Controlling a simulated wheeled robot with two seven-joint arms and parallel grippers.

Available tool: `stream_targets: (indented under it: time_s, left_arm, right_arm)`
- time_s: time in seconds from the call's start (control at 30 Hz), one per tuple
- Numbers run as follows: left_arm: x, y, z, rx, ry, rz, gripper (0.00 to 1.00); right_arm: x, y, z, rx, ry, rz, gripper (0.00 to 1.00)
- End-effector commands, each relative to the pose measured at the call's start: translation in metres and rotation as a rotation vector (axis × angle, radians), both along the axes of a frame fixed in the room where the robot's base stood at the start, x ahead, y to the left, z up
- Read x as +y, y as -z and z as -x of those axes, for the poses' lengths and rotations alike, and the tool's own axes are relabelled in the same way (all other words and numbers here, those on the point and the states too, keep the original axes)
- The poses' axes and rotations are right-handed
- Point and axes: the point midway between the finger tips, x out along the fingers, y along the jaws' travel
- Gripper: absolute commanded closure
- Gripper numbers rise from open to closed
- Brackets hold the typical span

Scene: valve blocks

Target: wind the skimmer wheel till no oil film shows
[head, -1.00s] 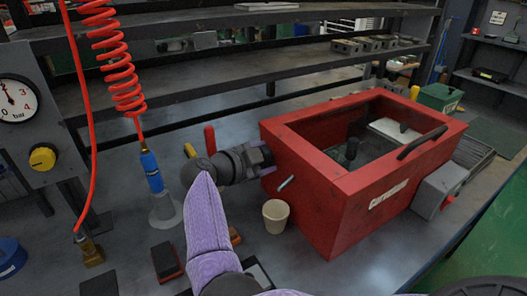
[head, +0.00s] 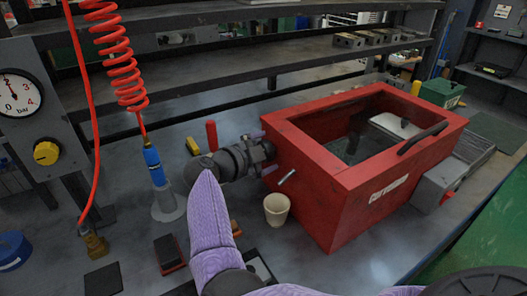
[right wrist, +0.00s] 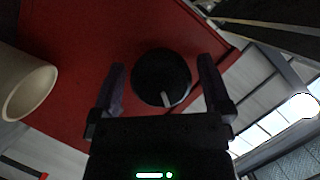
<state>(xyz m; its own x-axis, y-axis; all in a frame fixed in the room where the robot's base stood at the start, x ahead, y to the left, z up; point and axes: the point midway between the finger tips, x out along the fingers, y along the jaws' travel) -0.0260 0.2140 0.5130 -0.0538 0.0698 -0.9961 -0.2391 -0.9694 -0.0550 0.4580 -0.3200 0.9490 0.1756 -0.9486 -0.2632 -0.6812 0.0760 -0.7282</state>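The red open-topped tank (head: 330,215) stands at the right of the bench. In the right wrist view a round black wheel (right wrist: 162,72) with a small pale mark sits on the tank's red wall (right wrist: 80,60). My right gripper (head: 268,152) is at the tank's left end and hides the wheel in the head view. In the right wrist view the gripper (right wrist: 162,88) is open, with one purple finger on each side of the wheel and narrow gaps showing. The liquid inside the tank is dark, and I cannot tell whether oil film shows. My left gripper is not in view.
A small beige cup (head: 277,209) stands under a short metal spout (head: 287,178) close to my right gripper. A blue air tool (head: 153,168) on a red coiled hose stands at left. A grey box (head: 437,187) sits on the tank's right side.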

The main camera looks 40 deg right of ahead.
Motion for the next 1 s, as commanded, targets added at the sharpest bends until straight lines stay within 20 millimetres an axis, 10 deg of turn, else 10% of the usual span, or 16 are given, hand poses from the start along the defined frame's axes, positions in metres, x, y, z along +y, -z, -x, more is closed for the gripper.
stream_targets:
  time_s: [0.2,0.6,1.0]
  left_arm:
    - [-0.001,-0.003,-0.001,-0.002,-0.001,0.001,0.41]
    - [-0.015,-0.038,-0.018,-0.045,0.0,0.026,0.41]
    - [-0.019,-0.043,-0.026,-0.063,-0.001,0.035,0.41]
  right_arm:
    - [0.006,-0.003,0.001,0.0,-0.001,-0.001,0.0]
    - [0.088,-0.027,0.016,0.0,-0.002,0.002,0.0]
    - [0.091,-0.03,0.018,0.039,0.008,0.002,0.0]
